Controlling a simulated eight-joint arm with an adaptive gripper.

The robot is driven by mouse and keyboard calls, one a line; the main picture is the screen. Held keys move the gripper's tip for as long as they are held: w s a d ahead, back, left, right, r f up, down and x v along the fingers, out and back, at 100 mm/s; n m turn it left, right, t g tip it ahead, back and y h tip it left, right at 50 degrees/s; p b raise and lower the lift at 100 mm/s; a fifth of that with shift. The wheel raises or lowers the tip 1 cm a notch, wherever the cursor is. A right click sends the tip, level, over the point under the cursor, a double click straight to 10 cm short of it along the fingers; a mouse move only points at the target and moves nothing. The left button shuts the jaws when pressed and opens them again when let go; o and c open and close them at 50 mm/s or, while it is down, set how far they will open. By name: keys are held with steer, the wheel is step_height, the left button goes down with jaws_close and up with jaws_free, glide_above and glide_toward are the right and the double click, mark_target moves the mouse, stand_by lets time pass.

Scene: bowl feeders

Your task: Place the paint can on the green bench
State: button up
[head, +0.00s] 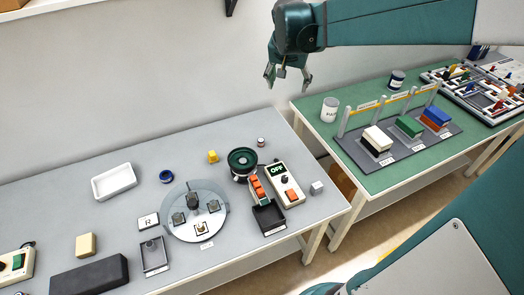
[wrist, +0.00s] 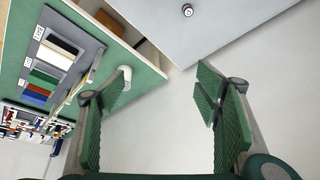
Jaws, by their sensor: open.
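A white can (head: 329,109) with dark lettering, too small to read surely, stands upright on the left end of the green bench (head: 316,133). A dark blue can with a white band (head: 397,79) stands farther back on the same bench. I cannot tell for sure which is the paint can. My gripper (head: 288,80) is open and empty, raised left of the white can near the wall. In the wrist view my gripper (wrist: 162,88) has its fingers wide apart with bare wall or floor between them. A white rounded object, likely the white can (wrist: 124,74), shows beside the left finger.
The green bench bears a rack with coloured blocks (head: 408,128) and a board of small parts (head: 480,88). The grey bench (head: 80,190) holds a round dark green-topped feeder (head: 242,162), a white tray (head: 114,181) and a small cylinder (head: 261,142). A gap separates the benches.

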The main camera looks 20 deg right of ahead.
steer(key=s+a+f+n+t+y, duration=0.1)
steer(key=s+a+n, duration=0.3)
steer(key=s+a, duration=0.6)
steer(key=s+a+f+n+t+y, duration=0.1)
steer(key=s+a+n, duration=0.3)
steer(key=s+a, duration=0.6)
steer(key=s+f+t, duration=0.1)
steer(key=s, duration=0.4)
steer(key=shift+s+f+n+y, duration=0.2)
steer(key=shift+f+n+y, duration=0.1)
steer(key=shift+f+y, duration=0.1)
